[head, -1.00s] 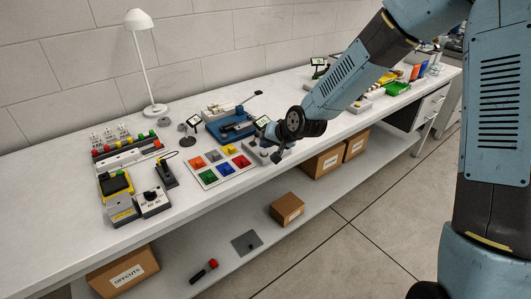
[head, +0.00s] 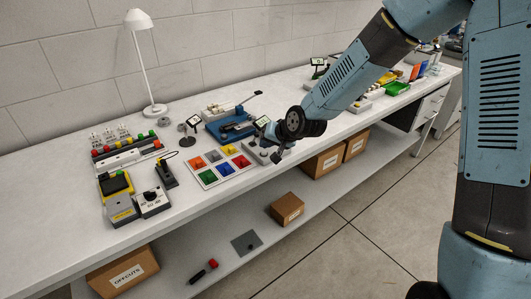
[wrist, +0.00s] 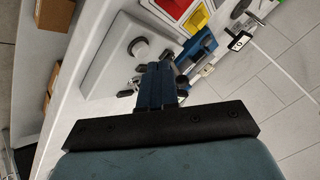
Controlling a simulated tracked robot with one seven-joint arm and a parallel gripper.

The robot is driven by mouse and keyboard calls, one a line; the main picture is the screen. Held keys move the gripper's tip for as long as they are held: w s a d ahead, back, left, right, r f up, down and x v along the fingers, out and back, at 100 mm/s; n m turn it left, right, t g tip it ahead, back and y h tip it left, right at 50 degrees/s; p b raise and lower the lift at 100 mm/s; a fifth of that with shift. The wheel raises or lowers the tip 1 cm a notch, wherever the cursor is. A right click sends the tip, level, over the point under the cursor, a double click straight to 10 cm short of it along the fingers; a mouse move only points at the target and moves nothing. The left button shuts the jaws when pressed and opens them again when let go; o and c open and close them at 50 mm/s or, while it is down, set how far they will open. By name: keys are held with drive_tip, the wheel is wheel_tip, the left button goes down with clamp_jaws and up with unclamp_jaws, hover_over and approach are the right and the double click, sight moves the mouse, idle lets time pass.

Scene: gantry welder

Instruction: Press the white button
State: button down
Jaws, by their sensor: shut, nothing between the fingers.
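The white button (wrist: 140,48) is a round, pale cap in a dark ring on a light grey box (wrist: 117,62) in the wrist view. In the head view the box (head: 252,152) sits near the bench's front edge, partly behind my gripper, and I cannot make out the button there. My gripper (head: 277,158) is shut and empty, tilted down over the box's right side. In the wrist view my gripper (wrist: 160,70) is below and right of the button in the picture, apart from it. The exact gap in height cannot be told.
A white board with coloured squares (head: 206,175) lies left of the box. A blue device (head: 232,128) and a small screen on a stand (head: 190,126) are behind. A white lamp (head: 148,70) stands at the back. Cardboard boxes (head: 322,163) are under the bench.

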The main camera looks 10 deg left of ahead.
sight(266, 155)
drive_tip(key=shift+f, duration=0.8)
idle(0.9)
drive_tip(key=shift+r, duration=0.9)
drive_tip(key=shift+r, duration=2.5)
drive_tip(key=shift+d, duration=0.1)
